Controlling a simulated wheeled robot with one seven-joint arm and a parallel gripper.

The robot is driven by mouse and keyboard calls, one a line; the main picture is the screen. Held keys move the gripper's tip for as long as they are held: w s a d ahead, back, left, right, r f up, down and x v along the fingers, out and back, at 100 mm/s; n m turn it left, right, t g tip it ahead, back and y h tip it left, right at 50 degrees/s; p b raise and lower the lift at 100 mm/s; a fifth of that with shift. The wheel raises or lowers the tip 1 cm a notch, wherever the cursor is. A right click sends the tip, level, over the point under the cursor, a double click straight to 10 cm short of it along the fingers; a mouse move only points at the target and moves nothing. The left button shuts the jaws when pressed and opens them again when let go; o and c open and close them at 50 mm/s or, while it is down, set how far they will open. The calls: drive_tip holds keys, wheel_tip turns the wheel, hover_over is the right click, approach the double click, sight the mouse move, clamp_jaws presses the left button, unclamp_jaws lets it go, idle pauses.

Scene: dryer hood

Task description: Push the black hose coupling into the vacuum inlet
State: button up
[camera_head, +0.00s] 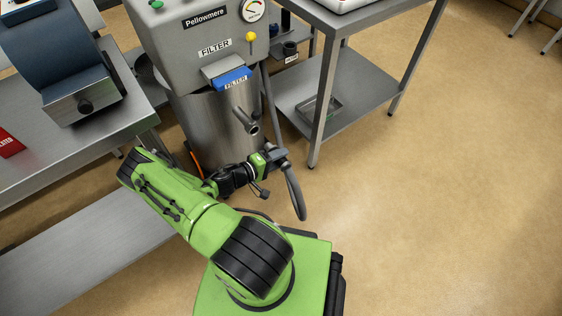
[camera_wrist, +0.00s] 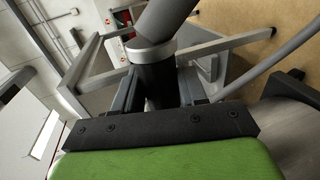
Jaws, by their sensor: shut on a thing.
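My gripper (camera_head: 277,156) is low in front of the steel vacuum drum (camera_head: 205,130). In the wrist view its fingers (camera_wrist: 158,92) are shut on the black hose coupling (camera_wrist: 157,84). A light ring (camera_wrist: 150,51) sits on the coupling's end, with the grey hose (camera_wrist: 166,18) beyond it. In the head view the hose (camera_head: 295,195) hangs in a loop right of my gripper; the coupling is hard to make out there. A metal stub with a dark open end, apparently the vacuum inlet (camera_head: 246,121), juts from the drum, above and left of my gripper and apart from it.
The grey vacuum housing (camera_head: 190,45) has a gauge and a blue filter latch (camera_head: 233,78). A steel bench (camera_head: 60,125) stands left, with a lower shelf (camera_head: 85,220). A steel table's shelf (camera_head: 310,100) and leg (camera_head: 321,110) stand right. The floor (camera_head: 440,200) at right is clear.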

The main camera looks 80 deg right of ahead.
sight(267, 145)
drive_tip(key=w+d, duration=0.1)
drive_tip(key=w+d+b, duration=0.1)
drive_tip(key=shift+w+d, duration=0.1)
drive_tip(key=shift+w, duration=0.2)
drive_tip(key=shift+w+d, duration=0.9)
drive_tip(key=shift+w, duration=0.2)
drive_tip(key=shift+w+d, duration=0.15)
idle(0.7)
drive_tip(key=shift+w+d, duration=0.25)
drive_tip(key=shift+w+d, duration=0.85)
drive_tip(key=shift+w, duration=0.1)
drive_tip(key=o, duration=1.3)
